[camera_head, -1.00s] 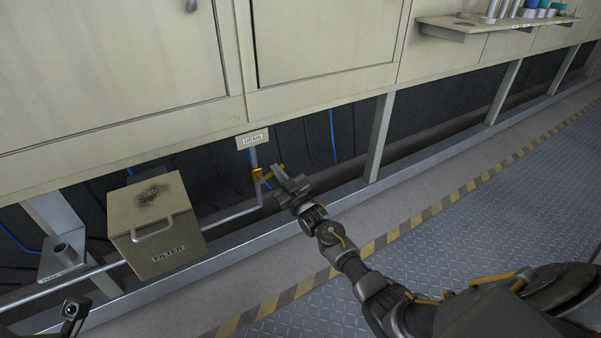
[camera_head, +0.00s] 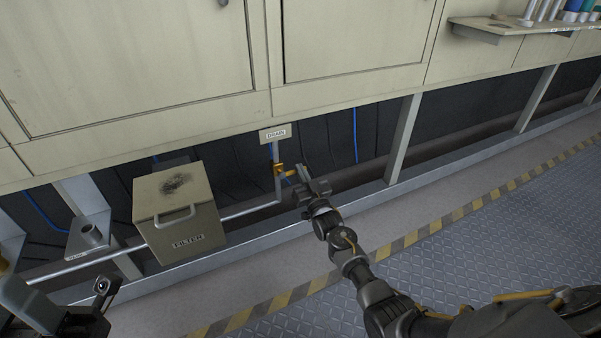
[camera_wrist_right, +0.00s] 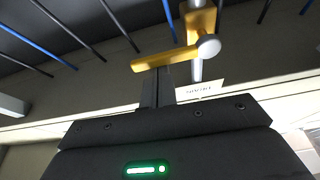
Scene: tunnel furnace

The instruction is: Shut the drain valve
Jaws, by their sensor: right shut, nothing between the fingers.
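The drain valve (camera_head: 279,169) is a brass-yellow body on a thin vertical pipe under the "DRAIN" label (camera_head: 275,134). Its yellow lever (camera_wrist_right: 163,59) sticks out sideways from the pipe, toward my right gripper (camera_head: 304,173). In the right wrist view, the shut, empty fingers of the right gripper (camera_wrist_right: 159,86) are right at the lever, near its free end. I cannot tell whether they touch it. My left arm shows at the lower left of the head view, with a dark end part (camera_head: 100,292); its fingers cannot be made out.
A beige "FILTER" box (camera_head: 178,205) with a handle stands left of the valve, joined by a pipe (camera_head: 250,209). A steel post (camera_head: 403,138) rises to the right. Blue and dark cables hang behind the valve.

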